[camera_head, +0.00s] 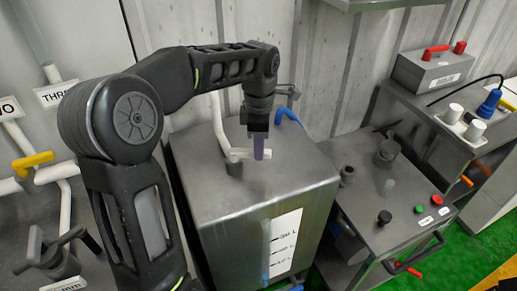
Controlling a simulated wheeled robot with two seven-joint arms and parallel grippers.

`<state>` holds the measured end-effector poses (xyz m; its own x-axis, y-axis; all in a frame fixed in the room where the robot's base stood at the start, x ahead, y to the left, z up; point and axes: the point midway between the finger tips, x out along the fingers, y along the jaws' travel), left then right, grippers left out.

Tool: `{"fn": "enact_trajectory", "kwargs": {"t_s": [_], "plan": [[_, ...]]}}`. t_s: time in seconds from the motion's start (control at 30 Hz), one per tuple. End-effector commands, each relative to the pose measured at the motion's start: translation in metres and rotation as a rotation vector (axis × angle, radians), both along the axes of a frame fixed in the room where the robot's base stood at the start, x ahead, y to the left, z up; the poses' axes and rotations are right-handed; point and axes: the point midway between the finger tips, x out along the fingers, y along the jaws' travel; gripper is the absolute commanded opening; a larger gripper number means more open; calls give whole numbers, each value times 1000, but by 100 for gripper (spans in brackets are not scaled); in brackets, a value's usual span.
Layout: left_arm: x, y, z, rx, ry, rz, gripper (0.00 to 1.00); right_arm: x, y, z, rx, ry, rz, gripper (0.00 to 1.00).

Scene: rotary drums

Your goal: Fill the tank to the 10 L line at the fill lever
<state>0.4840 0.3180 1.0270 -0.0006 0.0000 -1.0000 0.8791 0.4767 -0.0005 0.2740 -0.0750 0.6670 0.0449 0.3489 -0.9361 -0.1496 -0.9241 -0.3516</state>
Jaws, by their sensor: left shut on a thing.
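The grey metal tank (205,190) stands in the middle. On its front is a white level gauge (284,243) with dark lines; the top label seems to read 30 L, and the lower ones are hard to read. No liquid level can be made out on it. My right gripper is not in view.
A metal bench (400,232) with red, green and black buttons stands at the right. White pipes with a yellow lever (33,160) are at the left. Green floor (490,238) shows at lower right.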

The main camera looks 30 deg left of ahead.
Motion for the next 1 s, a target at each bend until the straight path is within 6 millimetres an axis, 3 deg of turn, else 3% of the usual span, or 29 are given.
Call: {"fn": "enact_trajectory", "kwargs": {"t_s": [0.5,0.53,0.6,0.8,1.0], "plan": [[2,1,1,1,-3,28,0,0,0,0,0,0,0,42],[2,1,1,1,-3,28,21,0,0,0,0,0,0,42],[2,1,1,1,-3,28,27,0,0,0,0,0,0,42],[2,1,0,0,-1,27,42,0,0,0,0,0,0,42],[2,1,0,0,-1,27,42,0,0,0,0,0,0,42]]}}
